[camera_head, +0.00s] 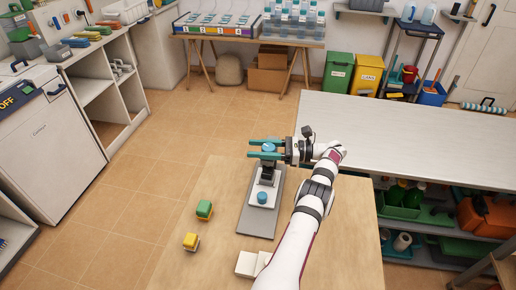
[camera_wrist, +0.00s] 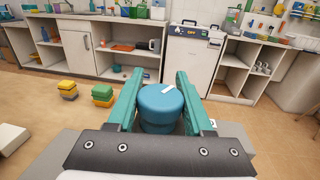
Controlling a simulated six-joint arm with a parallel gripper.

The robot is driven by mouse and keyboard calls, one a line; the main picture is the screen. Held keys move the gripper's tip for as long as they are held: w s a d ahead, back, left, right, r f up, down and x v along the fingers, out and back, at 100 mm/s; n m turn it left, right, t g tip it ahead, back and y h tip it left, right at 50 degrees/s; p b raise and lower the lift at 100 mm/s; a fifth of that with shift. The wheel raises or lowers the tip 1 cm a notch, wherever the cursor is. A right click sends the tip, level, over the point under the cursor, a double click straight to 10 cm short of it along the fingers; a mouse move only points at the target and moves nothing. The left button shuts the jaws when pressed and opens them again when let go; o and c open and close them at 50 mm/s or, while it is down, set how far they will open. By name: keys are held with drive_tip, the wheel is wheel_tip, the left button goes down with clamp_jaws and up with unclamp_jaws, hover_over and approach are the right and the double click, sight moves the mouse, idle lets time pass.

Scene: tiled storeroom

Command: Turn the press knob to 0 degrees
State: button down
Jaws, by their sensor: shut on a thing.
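The press knob (camera_head: 268,146) is a blue round cap on top of the dark press post, which stands on a grey base plate (camera_head: 260,224) on the wooden table. My gripper (camera_head: 254,148) reaches in from the right, its teal fingers level on either side of the knob and shut on it. In the wrist view the knob (camera_wrist: 160,108) sits between the fingers (camera_wrist: 159,74), with a short white mark on its top slanting up to the right. A second, smaller blue cap (camera_head: 262,197) is on the base in front of the post. Any degree scale is hidden.
A green-topped block (camera_head: 204,209) and a yellow-topped block (camera_head: 191,241) stand on the table left of the press. White blocks (camera_head: 248,263) lie near its front end. A long pale workbench (camera_head: 420,130) stands to the right. The table's left part is largely clear.

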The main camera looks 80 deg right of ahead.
drive_tip(key=shift+w, duration=0.1)
drive_tip(key=shift+c, duration=1.5)
unclamp_jaws()
drive_tip(key=shift+r+m+h, duration=0.1)
drive_tip(key=shift+m+h, duration=0.2)
drive_tip(key=shift+h, duration=0.1)
